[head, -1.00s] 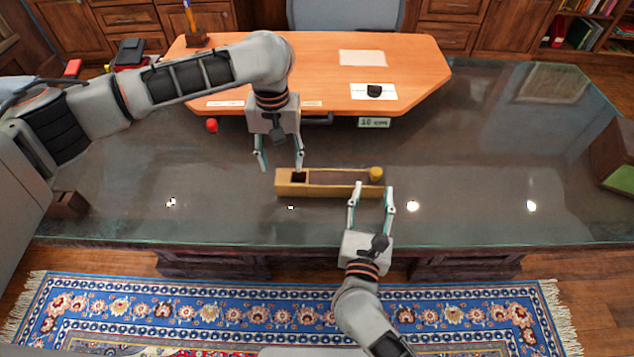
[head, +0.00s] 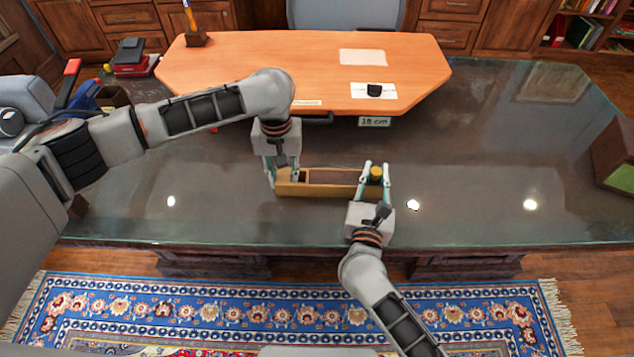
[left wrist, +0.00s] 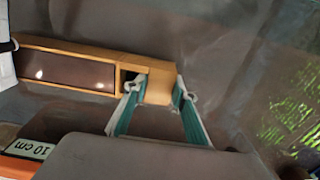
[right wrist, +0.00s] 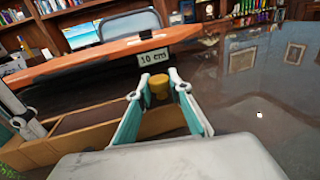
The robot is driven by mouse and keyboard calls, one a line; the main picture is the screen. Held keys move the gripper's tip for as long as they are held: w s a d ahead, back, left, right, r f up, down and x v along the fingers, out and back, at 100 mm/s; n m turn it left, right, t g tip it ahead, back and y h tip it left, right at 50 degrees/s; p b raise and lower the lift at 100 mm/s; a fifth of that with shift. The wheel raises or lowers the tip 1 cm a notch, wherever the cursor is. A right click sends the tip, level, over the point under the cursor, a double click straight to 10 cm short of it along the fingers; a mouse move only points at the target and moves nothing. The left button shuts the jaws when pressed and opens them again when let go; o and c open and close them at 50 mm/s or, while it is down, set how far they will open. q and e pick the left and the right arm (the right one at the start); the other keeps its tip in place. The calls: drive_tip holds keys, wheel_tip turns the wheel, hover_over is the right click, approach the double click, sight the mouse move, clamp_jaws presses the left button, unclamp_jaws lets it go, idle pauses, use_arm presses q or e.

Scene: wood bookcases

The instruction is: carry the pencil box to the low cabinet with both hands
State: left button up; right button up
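The pencil box (head: 335,190) is a long, light wooden box with a dark inner compartment. It lies on the glass-topped desk (head: 480,180). A yellow round piece (head: 376,173) stands at its right end; it also shows in the right wrist view (right wrist: 159,87). My left gripper (head: 283,182) has its fingers on both sides of the box's left end block (left wrist: 160,86), seemingly pressed on it. My right gripper (head: 377,168) has its fingers closed in around the right end, beside the yellow piece; the contact is partly hidden. Wooden cabinets (head: 455,35) stand behind; which is the low cabinet is unclear.

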use_arm(q)
clamp_jaws()
use_arm(e)
clamp_jaws()
use_arm(q)
drive_tip(key=shift+r, duration=0.1)
use_arm(e)
drive_tip(key=shift+r, duration=0.1)
